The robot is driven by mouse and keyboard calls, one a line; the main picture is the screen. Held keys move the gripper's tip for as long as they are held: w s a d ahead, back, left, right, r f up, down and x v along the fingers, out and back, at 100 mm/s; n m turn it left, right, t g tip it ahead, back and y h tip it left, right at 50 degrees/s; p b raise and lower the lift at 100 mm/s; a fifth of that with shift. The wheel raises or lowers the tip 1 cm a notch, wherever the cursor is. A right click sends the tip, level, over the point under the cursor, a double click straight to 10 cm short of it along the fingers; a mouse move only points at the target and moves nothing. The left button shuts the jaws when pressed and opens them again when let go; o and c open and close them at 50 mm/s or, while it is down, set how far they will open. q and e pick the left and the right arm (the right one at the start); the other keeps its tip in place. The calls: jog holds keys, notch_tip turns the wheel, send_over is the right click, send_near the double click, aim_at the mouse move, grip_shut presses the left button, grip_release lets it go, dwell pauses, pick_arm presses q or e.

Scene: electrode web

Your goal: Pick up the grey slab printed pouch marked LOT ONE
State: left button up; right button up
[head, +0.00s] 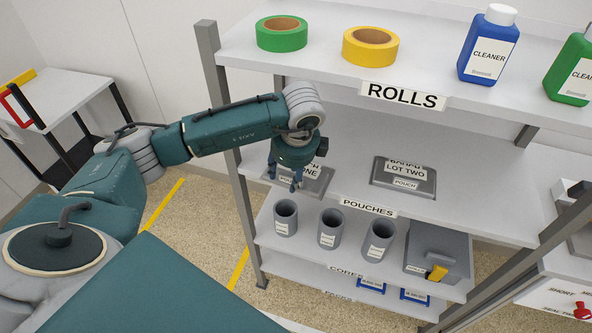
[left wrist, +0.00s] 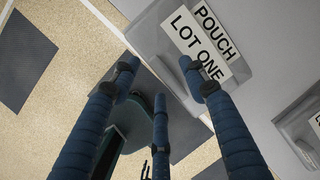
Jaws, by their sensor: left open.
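The grey slab pouch marked LOT ONE (head: 318,184) lies flat on the middle shelf, at its left part. My left gripper (head: 289,182) is above its left part and hides some of its label. In the left wrist view the pouch (left wrist: 150,38) is at the top, with its white labels POUCH and LOT ONE readable. My left gripper's blue fingers (left wrist: 158,78) are spread, with nothing between them. The fingertips overlap the pouch's near edge in that view; I cannot tell whether they touch it. My right gripper is in neither view.
A similar pouch marked LOT TWO (head: 404,190) lies to the right on the same shelf. The upper shelf (head: 330,75) is above, with rolls and bottles. Grey cups (head: 329,228) stand on the shelf below. A shelf post (head: 220,120) is beside my left arm.

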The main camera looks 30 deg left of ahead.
pick_arm(q)
jog(key=shift+a+f, duration=0.1)
jog(key=shift+f, duration=0.35)
grip_shut()
jog(key=shift+w, duration=0.1)
jog(key=shift+r, duration=0.1)
